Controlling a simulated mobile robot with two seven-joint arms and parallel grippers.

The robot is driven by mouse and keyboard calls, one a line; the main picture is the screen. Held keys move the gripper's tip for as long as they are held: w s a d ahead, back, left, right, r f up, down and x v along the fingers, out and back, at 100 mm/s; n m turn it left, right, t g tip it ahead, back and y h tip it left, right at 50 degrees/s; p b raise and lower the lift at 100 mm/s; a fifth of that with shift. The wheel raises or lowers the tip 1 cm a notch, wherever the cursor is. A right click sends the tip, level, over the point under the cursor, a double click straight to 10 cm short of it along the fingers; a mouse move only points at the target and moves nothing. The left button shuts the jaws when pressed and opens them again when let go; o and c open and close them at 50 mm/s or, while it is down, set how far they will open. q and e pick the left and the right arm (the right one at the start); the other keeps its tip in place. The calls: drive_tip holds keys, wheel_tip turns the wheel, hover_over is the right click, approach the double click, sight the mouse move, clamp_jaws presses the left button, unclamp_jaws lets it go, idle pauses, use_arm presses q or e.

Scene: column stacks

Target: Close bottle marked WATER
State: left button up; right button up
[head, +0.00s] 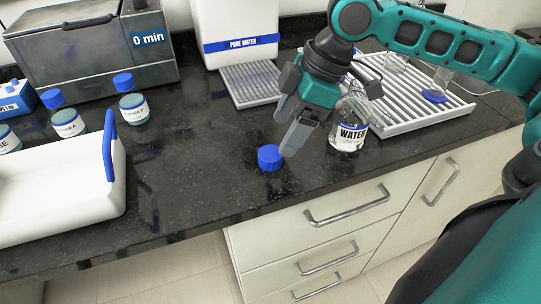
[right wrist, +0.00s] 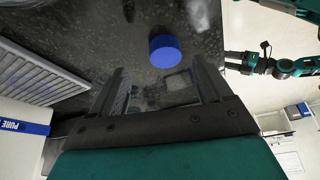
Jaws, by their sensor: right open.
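The clear bottle marked WATER (head: 347,137) stands upright on the dark counter in the head view. Its upper part is partly hidden by my right gripper and wrist. A blue cap (head: 270,158) lies on the counter to the left of the bottle. My right gripper (head: 286,128) is open and empty, pointing down just above and beside the cap. In the right wrist view the cap (right wrist: 165,50) shows beyond the fingertips, apart from them. My left gripper (right wrist: 234,61) shows small at the right of that view; its jaw state is unclear.
A ribbed drying rack (head: 425,112) with glassware stands behind the bottle. The PURE WATER dispenser (head: 238,25) is at the back. A white tray (head: 75,205) with a blue handle and several blue-capped bottles are at left. The counter left of the cap is clear.

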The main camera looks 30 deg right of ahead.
sight(271, 153)
drive_tip(key=x, duration=0.2)
drive_tip(key=a+b+x, duration=0.1)
drive_tip(key=x, duration=0.2)
drive_tip(key=shift+s+r+b, duration=0.1)
drive_tip(key=shift+s+b, duration=0.05)
drive_tip(key=shift+b, duration=0.15)
drive_tip(key=c, duration=1.1)
